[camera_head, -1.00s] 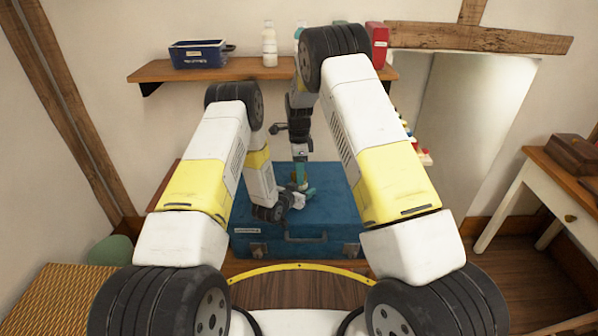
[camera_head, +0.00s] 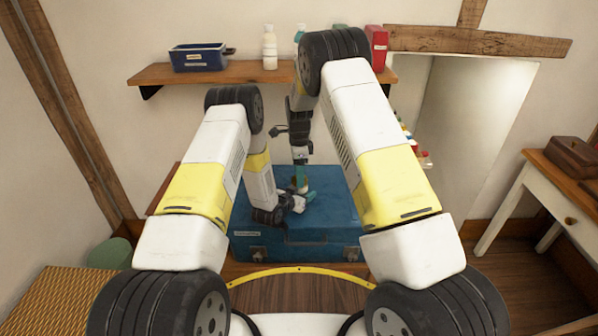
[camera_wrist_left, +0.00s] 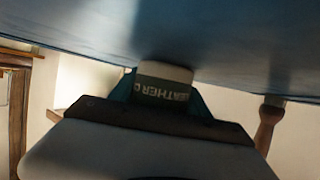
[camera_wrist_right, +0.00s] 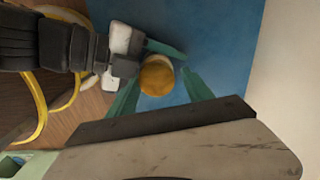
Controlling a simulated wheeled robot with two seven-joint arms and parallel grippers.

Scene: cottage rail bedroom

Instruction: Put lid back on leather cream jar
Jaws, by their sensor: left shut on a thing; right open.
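The leather cream jar (camera_wrist_left: 165,92) is pale with a dark green label and stands on the blue case. My left gripper (camera_wrist_left: 160,100) is shut on it; in the head view this gripper (camera_head: 300,201) is low over the case top. In the head view the arms partly hide the jar.
The blue case (camera_head: 335,215) fills the middle, close to the wall. A wooden shelf (camera_head: 150,75) above holds a blue box (camera_head: 200,57), a white bottle (camera_head: 269,48) and a red box (camera_head: 377,46). A white side table (camera_head: 540,180) stands at right.

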